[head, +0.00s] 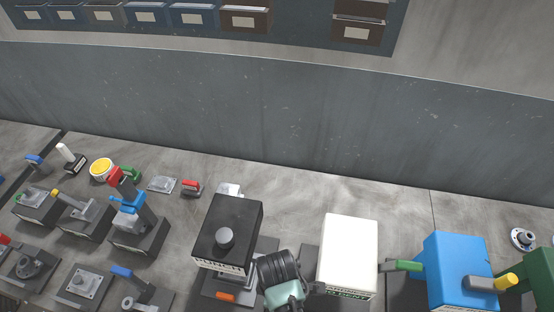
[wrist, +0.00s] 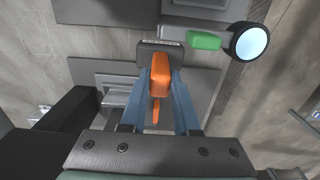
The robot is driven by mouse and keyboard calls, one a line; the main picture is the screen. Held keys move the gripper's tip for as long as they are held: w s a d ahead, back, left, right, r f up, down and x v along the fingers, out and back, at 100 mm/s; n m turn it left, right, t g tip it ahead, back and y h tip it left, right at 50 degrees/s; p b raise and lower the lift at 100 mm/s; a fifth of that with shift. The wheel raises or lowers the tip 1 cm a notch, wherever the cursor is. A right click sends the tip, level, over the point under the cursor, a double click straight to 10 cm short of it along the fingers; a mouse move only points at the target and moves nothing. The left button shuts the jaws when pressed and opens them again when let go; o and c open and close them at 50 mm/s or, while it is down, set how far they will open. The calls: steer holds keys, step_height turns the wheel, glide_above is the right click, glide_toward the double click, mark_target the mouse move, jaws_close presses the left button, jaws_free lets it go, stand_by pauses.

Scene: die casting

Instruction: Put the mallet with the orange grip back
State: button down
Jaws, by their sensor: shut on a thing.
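My gripper (wrist: 158,100) shows in the wrist view with its two blue fingers closed on the orange grip (wrist: 160,72) of the mallet. The grip lies between the fingertips, and a thin orange part runs back toward the palm. The mallet's head cannot be made out. A dark block with a pale strip (wrist: 147,48) is just beyond the grip; I cannot tell whether they touch. In the head view, my dark and teal wrist is at the bottom centre, and the fingers are hidden. An orange piece (head: 225,296) shows left of it; I cannot tell whether it is the same grip.
A black box (head: 228,225) stands left of my wrist and a white box (head: 348,255) right of it. A blue box (head: 460,270) is farther right. Several tools on dark stands fill the left. The wrist view shows a green handle (wrist: 204,40) beside a pale round disc (wrist: 250,43).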

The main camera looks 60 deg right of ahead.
steer(key=shift+f, duration=1.05)
steer(key=c, duration=0.7)
jaws_free()
steer(key=shift+f, duration=0.1)
steer(key=shift+o, duration=0.2)
